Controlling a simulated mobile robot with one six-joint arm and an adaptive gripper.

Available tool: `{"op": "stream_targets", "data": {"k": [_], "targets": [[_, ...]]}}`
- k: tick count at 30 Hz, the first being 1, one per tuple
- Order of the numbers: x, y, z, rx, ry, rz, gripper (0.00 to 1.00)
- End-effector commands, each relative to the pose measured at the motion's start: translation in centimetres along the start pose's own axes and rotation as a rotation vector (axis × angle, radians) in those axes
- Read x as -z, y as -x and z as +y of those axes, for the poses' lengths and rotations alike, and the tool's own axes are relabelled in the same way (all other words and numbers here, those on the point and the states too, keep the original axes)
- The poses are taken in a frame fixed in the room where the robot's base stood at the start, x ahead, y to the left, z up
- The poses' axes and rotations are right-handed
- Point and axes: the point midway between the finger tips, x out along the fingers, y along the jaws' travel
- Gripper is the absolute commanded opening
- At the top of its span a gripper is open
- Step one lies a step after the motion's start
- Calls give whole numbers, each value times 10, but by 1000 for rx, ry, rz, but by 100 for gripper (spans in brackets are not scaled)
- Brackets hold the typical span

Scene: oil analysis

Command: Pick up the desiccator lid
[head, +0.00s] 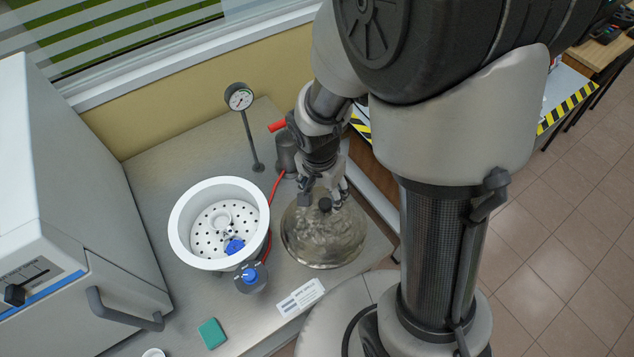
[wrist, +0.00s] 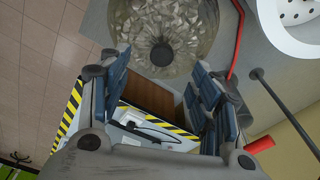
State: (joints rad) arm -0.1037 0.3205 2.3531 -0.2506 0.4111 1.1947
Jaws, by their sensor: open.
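The desiccator lid (head: 318,244) is a clear glass dome with a dark knob (head: 325,204) on top. It rests on the grey bench, right of the white desiccator base (head: 183,248). My gripper (head: 323,196) is open above the lid, with its fingers near the knob in the head view. In the wrist view the lid (wrist: 193,20) is at the top, and its knob (wrist: 161,54) lies beyond the fingertips of my open gripper (wrist: 160,72). I cannot tell whether any finger touches the knob.
A gauge (head: 239,97) on a thin stand and a grey cylinder (head: 288,150) with a red handle stand behind. A red hose (head: 275,195) runs between base and lid. A blue-capped bottle (head: 251,277), label card (head: 301,298) and green sponge (head: 212,333) are in front. A white oven (head: 75,230) stands left.

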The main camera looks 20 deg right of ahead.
Motion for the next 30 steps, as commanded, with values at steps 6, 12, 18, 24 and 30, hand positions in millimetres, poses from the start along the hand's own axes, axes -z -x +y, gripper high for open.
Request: {"op": "stream_targets", "data": {"k": [6, 12, 18, 24, 30], "targets": [[0, -40, 0, -1, -1, -1, 58], [1, -51, 0, 0, -1, 0, 58], [7, -80, -5, -2, -1, -2, 58], [7, -99, -5, -1, 0, 0, 58], [7, -98, -5, 1, 0, 0, 58]]}}
